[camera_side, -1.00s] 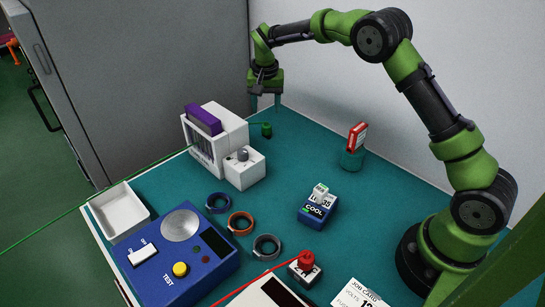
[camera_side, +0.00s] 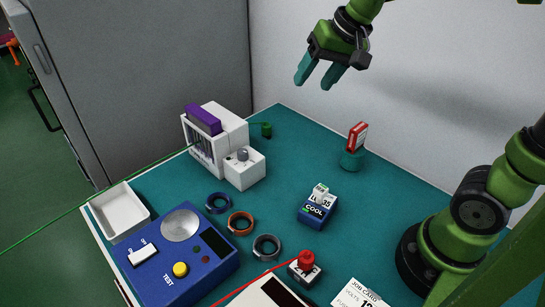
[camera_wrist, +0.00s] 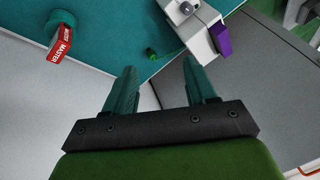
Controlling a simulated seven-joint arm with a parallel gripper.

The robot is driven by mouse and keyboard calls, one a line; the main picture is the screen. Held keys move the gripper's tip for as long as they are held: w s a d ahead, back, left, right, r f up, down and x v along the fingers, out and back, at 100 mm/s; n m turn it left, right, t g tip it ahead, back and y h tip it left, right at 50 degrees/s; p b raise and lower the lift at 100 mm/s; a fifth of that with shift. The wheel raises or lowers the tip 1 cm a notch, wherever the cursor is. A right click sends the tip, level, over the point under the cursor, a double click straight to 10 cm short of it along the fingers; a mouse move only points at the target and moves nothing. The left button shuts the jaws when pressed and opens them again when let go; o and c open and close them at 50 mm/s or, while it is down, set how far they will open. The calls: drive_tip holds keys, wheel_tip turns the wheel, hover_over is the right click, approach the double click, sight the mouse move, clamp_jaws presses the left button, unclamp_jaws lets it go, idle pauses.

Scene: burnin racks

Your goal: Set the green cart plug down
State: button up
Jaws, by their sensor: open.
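The green cart plug (camera_side: 266,130) rests on the teal bench top near its back corner, behind the white rack unit, with a thin green cable running from it. It also shows in the wrist view (camera_wrist: 151,53), beyond my fingertips. My gripper (camera_side: 318,82) is open and empty, held high above the back of the bench. In the wrist view its two teal fingers (camera_wrist: 160,75) are spread with nothing between them.
The white rack unit (camera_side: 242,128) with a purple block (camera_side: 203,119) stands left of the plug. A red tag on a teal stand (camera_side: 352,159), a blue COOL block (camera_side: 317,212), several rings, a blue test box (camera_side: 205,270) and a white tray (camera_side: 122,208) occupy the bench.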

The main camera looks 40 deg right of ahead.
drive_tip(key=s+a+f+n+t, duration=0.1)
drive_tip(key=s+a+f+t, duration=0.1)
drive_tip(key=s, duration=0.9)
drive_tip(key=shift+s+f+n+y, duration=0.4)
drive_tip(key=shift+f, duration=0.15)
drive_tip(key=shift+a, duration=0.1)
